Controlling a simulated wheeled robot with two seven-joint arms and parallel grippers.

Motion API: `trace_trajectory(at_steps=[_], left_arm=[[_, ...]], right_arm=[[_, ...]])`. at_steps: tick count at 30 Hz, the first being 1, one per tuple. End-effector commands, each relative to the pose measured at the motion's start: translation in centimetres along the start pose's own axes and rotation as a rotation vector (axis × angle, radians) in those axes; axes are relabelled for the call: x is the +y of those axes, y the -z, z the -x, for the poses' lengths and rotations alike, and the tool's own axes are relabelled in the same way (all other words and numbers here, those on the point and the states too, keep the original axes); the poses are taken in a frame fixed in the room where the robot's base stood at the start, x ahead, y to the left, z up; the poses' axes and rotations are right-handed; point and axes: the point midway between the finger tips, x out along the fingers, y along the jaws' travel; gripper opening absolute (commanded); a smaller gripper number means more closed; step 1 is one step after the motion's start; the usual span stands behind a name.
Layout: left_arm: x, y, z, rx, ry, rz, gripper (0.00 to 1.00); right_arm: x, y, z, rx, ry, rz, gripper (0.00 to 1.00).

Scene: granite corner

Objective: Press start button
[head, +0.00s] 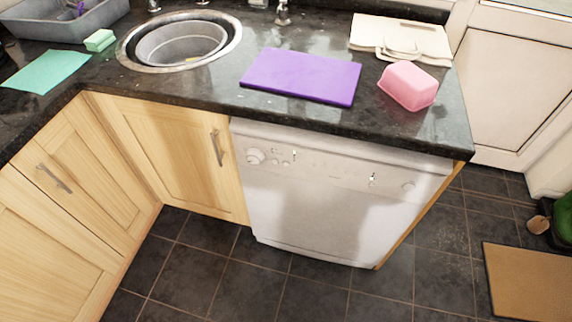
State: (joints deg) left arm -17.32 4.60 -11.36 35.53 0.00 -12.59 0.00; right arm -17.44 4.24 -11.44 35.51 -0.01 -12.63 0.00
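A white dishwasher (316,215) stands under the granite counter, its door closed. Its control panel (335,171) runs along the top edge of the door. A round dial (255,156) and a few small round buttons (280,162) are at the panel's left. Another round control (408,185) is at its right. Two small light spots show on the panel. I cannot tell which control is the start button, as any labels are too small to read. Neither of my grippers shows in the head view.
The black counter (210,88) overhangs the dishwasher. On it are a purple board (302,76), a pink box (407,86), a cream folded item (400,37) and a sink (180,43). Wooden cupboards (170,150) stand left. The tiled floor in front is clear; a brown mat (530,283) lies right.

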Motion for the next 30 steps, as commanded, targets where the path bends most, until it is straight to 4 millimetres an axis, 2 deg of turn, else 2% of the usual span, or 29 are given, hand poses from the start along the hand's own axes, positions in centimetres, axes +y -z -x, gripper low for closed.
trace_trajectory(at_steps=[1,6,9,30], left_arm=[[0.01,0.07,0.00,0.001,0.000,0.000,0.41],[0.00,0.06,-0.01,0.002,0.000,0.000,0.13],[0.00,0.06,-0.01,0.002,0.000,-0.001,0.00],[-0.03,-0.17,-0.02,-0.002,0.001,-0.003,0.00]], right_arm=[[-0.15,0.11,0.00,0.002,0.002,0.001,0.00],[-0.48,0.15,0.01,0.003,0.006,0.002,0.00],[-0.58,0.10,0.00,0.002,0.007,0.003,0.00],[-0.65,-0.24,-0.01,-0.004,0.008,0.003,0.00]])
